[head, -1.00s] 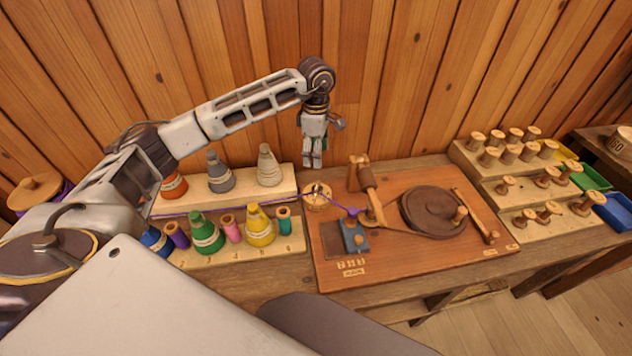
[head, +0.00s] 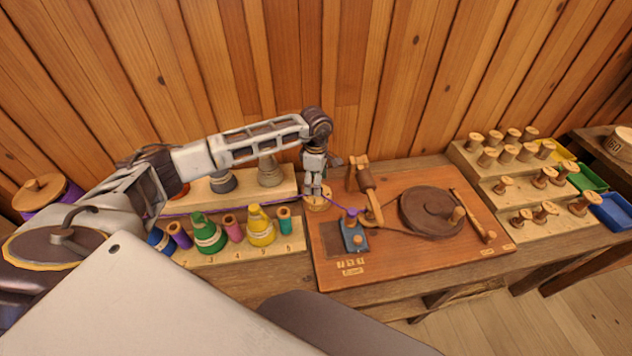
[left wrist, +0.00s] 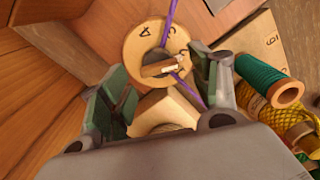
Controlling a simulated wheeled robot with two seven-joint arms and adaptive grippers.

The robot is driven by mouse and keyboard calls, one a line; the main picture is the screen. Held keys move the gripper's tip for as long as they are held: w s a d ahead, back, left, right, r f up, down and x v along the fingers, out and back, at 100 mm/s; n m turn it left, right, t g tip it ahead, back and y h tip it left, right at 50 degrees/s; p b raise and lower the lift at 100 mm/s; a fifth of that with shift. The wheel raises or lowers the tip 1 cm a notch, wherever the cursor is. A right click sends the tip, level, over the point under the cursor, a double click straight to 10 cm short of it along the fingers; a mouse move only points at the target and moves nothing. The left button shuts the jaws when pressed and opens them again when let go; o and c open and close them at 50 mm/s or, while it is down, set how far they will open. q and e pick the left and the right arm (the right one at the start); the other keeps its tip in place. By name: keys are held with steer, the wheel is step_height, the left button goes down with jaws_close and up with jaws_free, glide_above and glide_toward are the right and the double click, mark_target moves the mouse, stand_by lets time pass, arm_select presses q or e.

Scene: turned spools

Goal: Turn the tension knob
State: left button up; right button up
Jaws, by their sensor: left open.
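The tension knob appears to be a small wooden bar with a pale mark (left wrist: 160,67) on a round wooden dial (head: 319,206) with dark letters. It sits at the left edge of the brown winder board (head: 430,262). The dial also shows in the left wrist view (left wrist: 142,40), with a purple thread (left wrist: 170,18) crossing it. My left gripper (head: 314,189) points down right over the dial, fingers open. In the left wrist view, its green-padded fingers (left wrist: 162,88) are on either side of the bar, with no clear contact. My right gripper is out of view.
A shelf of thread cones and spools (head: 278,248) stands left of the dial. A blue block (head: 353,238), a bobbin post (head: 364,175) and a dark wheel (head: 430,208) stand on the board. Stepped racks (head: 490,186) hold wooden spools at right. A wooden wall rises behind.

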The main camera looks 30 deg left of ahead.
arm_select(q)
steer(key=shift+f, duration=0.55)
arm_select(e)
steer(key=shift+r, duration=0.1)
arm_select(q)
steer(key=shift+c, duration=0.4)
steer(key=c, duration=1)
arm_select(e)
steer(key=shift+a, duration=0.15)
